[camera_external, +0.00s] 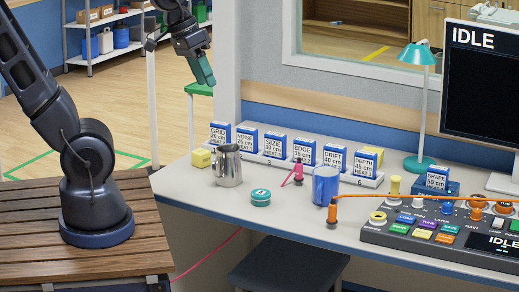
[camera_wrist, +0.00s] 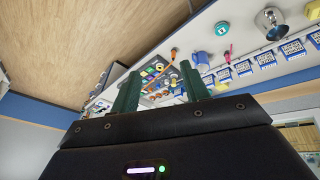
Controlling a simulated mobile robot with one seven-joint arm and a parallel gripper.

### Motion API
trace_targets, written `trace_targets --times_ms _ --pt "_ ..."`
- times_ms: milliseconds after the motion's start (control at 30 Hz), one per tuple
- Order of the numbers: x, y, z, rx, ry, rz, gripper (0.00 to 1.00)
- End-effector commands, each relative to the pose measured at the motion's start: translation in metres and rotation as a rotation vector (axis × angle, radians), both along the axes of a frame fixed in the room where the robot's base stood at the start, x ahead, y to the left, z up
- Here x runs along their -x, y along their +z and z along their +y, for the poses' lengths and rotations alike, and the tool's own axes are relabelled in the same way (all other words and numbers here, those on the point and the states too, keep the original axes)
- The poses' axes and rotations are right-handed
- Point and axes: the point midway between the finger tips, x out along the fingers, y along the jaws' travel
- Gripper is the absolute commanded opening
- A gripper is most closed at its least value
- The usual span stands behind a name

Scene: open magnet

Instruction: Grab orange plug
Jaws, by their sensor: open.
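The orange plug (camera_external: 332,212), with a dark lower end, stands upright on the desk beside the blue mug. An orange cable (camera_external: 400,197) runs from it to the control panel (camera_external: 450,248), where another orange connector (camera_external: 476,208) sits. In the wrist view an orange plug (camera_wrist: 174,52) shows small, beyond the fingers.
The blue mug (camera_external: 325,186), pink plug (camera_external: 298,172), teal tin (camera_external: 260,197) and metal pitcher (camera_external: 228,166) stand on the desk. Several labelled boxes (camera_external: 304,151) line the back. A lamp (camera_external: 418,56) and monitor (camera_external: 484,80) rise at right. The desk's front left is clear.

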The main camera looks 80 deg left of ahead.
Motion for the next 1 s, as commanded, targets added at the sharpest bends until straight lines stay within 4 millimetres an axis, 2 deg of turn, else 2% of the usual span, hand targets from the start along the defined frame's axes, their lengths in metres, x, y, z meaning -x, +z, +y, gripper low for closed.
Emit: trace_targets --times_ms 33,300,567,767,1000 --pt "-0.012 -0.005 -0.003 0.041 0.045 0.019 0.46" --pt "-0.073 -0.027 -0.016 0.259 0.324 0.096 0.46" --pt "-0.131 -0.058 -0.021 0.438 0.623 0.181 0.46" --pt "-0.174 -0.090 -0.020 0.554 0.872 0.247 0.46" --pt "-0.222 -0.138 -0.013 0.668 1.186 0.321 0.46"
